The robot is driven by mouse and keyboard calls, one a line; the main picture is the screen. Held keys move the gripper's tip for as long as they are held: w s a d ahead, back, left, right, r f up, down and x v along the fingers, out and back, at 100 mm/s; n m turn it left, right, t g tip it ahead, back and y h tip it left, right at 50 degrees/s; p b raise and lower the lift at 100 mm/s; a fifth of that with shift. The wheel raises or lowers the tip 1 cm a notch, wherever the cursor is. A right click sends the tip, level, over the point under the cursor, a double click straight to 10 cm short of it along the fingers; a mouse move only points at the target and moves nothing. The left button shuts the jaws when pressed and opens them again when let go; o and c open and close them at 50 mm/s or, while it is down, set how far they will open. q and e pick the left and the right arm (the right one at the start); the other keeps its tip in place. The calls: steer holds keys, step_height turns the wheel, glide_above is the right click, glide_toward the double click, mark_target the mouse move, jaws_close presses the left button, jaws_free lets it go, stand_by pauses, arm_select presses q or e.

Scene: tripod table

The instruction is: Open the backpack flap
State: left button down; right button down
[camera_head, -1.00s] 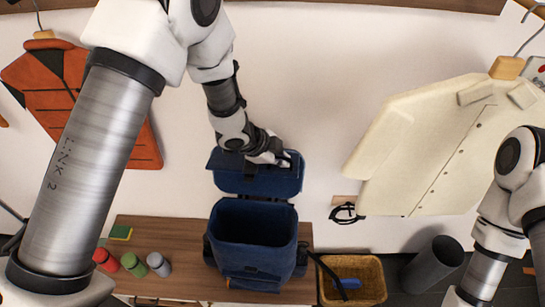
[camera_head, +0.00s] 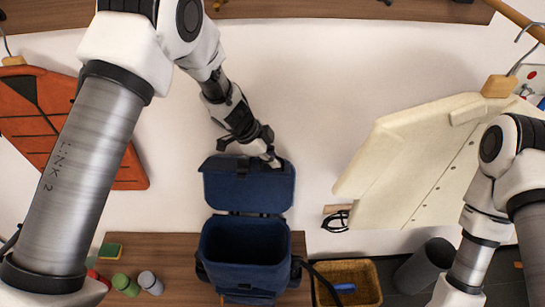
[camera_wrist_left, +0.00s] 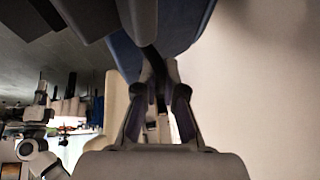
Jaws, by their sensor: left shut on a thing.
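The dark blue backpack (camera_head: 243,276) stands on the wooden table, and its opening faces up with a dark inside. Its blue flap (camera_head: 248,188) is lifted away from the opening and stands up behind it, towards the wall. My left gripper (camera_head: 273,162) is at the flap's top edge, right of centre, and is shut on it. In the left wrist view, the fingers (camera_wrist_left: 158,78) close on a dark strip at the edge of the blue flap (camera_wrist_left: 190,22). My right arm shows at the right, but its gripper is out of view.
A wicker basket (camera_head: 368,283) and a dark bin (camera_head: 425,266) are to the right. Orange (camera_head: 75,135) and cream (camera_head: 405,165) jackets hang on either side of the flap.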

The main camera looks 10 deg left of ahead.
arm_select(q)
steer(key=c, duration=1.5)
jaws_free()
steer(key=shift+r, duration=0.1)
steer(key=v, duration=1.2)
